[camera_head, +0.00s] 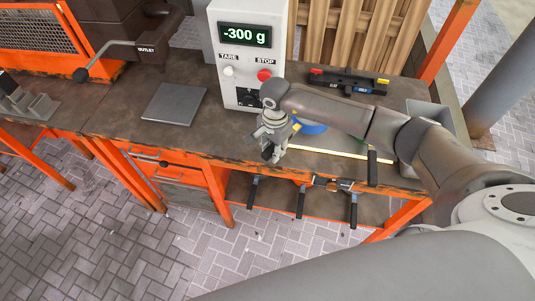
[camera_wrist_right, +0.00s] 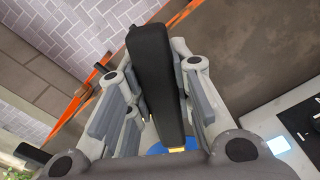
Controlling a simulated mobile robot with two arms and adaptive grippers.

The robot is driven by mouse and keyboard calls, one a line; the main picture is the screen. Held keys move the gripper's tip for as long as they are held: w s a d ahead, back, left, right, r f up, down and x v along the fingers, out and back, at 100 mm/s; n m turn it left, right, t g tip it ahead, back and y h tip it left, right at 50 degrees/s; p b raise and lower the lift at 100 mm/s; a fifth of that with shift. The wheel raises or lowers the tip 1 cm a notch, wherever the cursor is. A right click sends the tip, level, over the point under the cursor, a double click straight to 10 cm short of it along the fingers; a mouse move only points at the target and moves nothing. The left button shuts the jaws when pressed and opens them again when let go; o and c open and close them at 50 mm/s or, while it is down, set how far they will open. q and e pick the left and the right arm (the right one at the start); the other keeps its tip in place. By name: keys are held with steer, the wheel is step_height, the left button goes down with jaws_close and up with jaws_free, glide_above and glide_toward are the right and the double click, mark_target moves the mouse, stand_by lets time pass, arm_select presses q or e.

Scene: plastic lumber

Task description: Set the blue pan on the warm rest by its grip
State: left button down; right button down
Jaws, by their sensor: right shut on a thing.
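The blue pan (camera_head: 313,127) shows only in part in the head view, behind my right wrist. In the right wrist view a sliver of its blue body (camera_wrist_right: 178,147) shows at the bottom. My right gripper (camera_head: 270,150) is over the front of the workbench. In the right wrist view its fingers (camera_wrist_right: 158,105) are shut on the pan's long black grip (camera_wrist_right: 150,50), one on each side. A flat grey square plate (camera_head: 174,103) lies on the bench to the left, apart from the pan; I cannot tell if it is the warm rest. My left gripper is not in view.
A white scale unit (camera_head: 245,50) reading -300 g stands behind the gripper. Several black handles (camera_head: 300,200) stick out below the bench's front edge. A black tool with a level (camera_head: 348,82) lies at the back right. The brown bench top (camera_head: 120,100) is clear around the plate.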

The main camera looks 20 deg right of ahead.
steer(key=shift+w+d, duration=0.45)
steer(key=shift+d, duration=0.4)
steer(key=shift+f+b, duration=1.3)
steer(key=shift+b, duration=0.05)
steer(key=c, duration=1.2)
jaws_free()
